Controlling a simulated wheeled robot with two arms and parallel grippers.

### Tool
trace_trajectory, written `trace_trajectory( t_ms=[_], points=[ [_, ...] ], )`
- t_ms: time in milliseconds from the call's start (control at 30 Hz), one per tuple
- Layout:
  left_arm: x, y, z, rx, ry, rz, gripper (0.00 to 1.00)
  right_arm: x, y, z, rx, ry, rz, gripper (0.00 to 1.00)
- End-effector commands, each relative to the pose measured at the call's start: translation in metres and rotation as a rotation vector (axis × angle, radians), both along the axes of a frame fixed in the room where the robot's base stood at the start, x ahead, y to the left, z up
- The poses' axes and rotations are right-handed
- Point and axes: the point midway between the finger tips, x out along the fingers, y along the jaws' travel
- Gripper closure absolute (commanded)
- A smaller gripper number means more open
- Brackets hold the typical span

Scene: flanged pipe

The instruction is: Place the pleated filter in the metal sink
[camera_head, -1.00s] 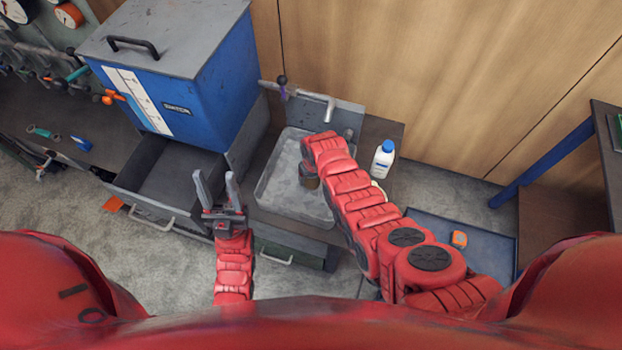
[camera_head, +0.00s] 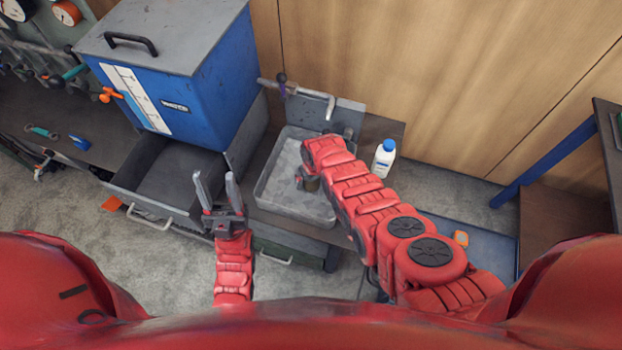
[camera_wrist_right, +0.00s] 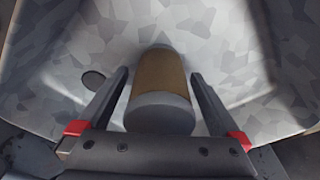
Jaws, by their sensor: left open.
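The pleated filter (camera_wrist_right: 160,80), a tan cylinder with grey end caps, is inside the metal sink (camera_head: 275,188). In the head view the filter (camera_head: 312,184) shows small and dark, partly hidden by my right arm. In the right wrist view my right gripper (camera_wrist_right: 159,73) is open, its fingers on either side of the filter with a visible gap at the tips. The sink's pale inside (camera_wrist_right: 225,40) surrounds them. My left gripper (camera_head: 214,177) is open and empty, to the left of the sink.
A faucet (camera_head: 330,106) stands behind the sink. A white bottle (camera_head: 383,160) is on the counter to its right. A blue tank (camera_head: 190,100) and an open drawer (camera_head: 175,180) are at left. A dark drain hole (camera_wrist_right: 94,80) shows in the sink.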

Motion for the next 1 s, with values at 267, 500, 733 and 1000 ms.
trace_trajectory(
  t_ms=[267,500,733,1000],
  points=[
    [0.000,0.000,0.005,0.000,0.000,0.000,0.50,0.000,0.000,0.004,0.000,0.000,0.000,0.00],
    [0.000,0.000,0.012,0.000,0.000,0.000,0.50,-0.001,0.000,0.018,0.001,-0.002,0.002,0.00],
    [0.000,0.000,0.018,0.000,0.000,0.000,0.50,-0.004,-0.001,0.038,0.003,-0.005,0.001,0.00],
    [0.000,0.000,0.014,0.000,0.000,0.000,0.50,-0.009,-0.004,0.063,0.001,-0.002,0.000,0.00]
  ],
)
